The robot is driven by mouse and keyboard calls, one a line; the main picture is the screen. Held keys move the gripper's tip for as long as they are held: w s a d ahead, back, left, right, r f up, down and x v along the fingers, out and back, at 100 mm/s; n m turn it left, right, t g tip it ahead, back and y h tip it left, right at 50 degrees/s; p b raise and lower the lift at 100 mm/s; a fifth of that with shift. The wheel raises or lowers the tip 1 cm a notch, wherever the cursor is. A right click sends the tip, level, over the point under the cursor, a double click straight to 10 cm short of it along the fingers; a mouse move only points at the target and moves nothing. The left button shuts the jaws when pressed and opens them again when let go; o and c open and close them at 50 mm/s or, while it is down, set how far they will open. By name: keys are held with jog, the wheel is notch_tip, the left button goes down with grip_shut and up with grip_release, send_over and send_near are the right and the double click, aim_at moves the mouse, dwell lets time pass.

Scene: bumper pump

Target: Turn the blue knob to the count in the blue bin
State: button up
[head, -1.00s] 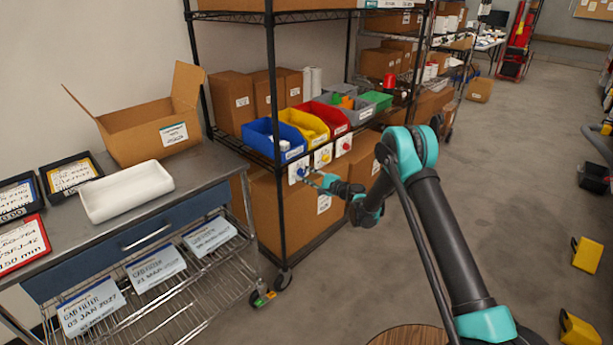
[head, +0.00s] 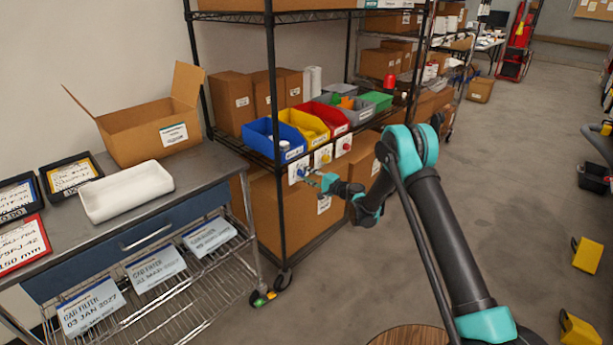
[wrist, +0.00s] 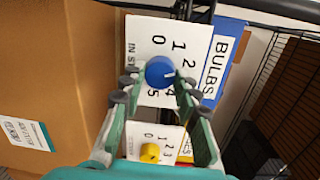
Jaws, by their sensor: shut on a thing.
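The blue knob (wrist: 159,71) sits on a white dial plate (wrist: 141,31) printed with numerals around it; it also shows small in the head view (head: 301,171). A pale mark on the knob points right in the wrist view, towards the side where a finger hides part of the numerals. My gripper (wrist: 157,88) has its fingers on either side of the knob and is shut on it; it also shows in the head view (head: 312,177). The blue bin (head: 262,135) is on the shelf above the dial, with a whitish item (head: 284,146) at its front.
A yellow knob (wrist: 150,152) on its own dial plate is close to the blue one. Yellow (head: 307,124) and red (head: 331,117) bins stand beside the blue bin. Black rack posts (head: 276,90) and cardboard boxes (head: 268,215) surround the dials.

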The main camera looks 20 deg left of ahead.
jog(key=o, duration=1.2)
jog(key=shift+c, duration=0.2)
jog(key=v, duration=1.2)
jog(key=shift+d, duration=0.1)
jog(key=s+d+r+n+h, duration=0.2)
jog(key=s+d+r+h, duration=0.25)
jog(key=d, duration=0.55)
jog(key=s+d+r+n+h, duration=0.25)
jog(key=s+d+r, duration=0.3)
jog(key=d, duration=0.45)
jog(key=s+d+f+g+h, duration=0.1)
jog(key=s+d+h, duration=0.8)
jog(key=s+d, duration=1.7)
jog(key=shift+d+f, duration=0.2)
jog(key=shift+f, duration=0.5)
